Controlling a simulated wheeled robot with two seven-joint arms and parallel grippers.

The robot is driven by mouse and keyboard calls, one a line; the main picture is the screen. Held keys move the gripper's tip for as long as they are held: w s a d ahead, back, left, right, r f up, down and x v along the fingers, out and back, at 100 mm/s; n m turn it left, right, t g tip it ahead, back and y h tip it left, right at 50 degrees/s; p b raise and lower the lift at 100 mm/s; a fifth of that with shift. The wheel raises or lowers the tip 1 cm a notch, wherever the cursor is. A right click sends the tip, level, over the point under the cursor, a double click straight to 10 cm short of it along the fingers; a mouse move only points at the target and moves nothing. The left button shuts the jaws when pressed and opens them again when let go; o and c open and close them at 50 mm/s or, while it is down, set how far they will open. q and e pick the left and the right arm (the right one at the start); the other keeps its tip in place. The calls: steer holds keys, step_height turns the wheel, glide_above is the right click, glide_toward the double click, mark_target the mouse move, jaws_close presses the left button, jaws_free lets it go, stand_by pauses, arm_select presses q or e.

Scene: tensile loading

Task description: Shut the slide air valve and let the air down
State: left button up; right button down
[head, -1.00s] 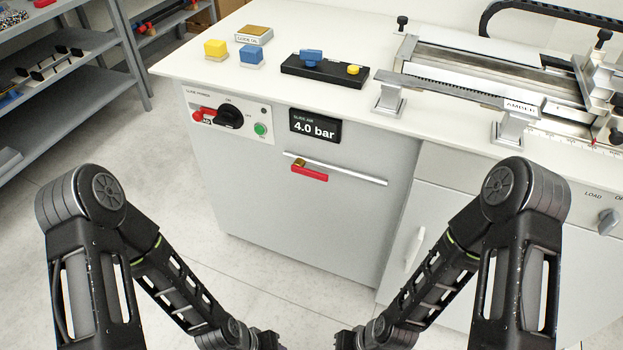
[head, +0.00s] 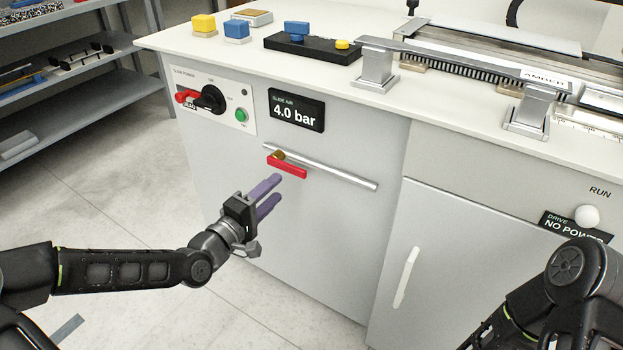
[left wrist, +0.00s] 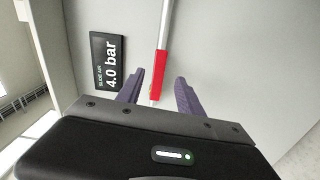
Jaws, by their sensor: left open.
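The slide air valve's red lever (head: 287,167) lies along the silver air pipe (head: 340,175) on the cabinet front, at a brass fitting (head: 278,155). The slide air display (head: 297,111) above it reads 4.0 bar. My left gripper (head: 275,194) is open, its purple fingers just below and in front of the lever in the head view. In the left wrist view the red lever (left wrist: 159,75) shows ahead, between the lines of the two fingers (left wrist: 158,90). I cannot tell that they touch it. My right gripper is out of view.
A panel with a red-tagged black rotary switch (head: 210,99) and a green button (head: 241,115) is left of the display. A white door handle (head: 406,277) stands out lower right. Yellow (head: 203,24) and blue (head: 237,30) blocks sit on the bench top.

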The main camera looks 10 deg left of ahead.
mark_target(293, 172)
arm_select(q)
steer(key=shift+s+a+r+n, duration=0.1)
steer(key=shift+a+n, duration=0.1)
steer(key=shift+n, duration=0.2)
steer(key=shift+d, duration=0.1)
steer(key=b+x, duration=0.2)
steer(key=x, duration=0.5)
steer(key=shift+w, duration=0.4)
jaws_close()
stand_by(1.1)
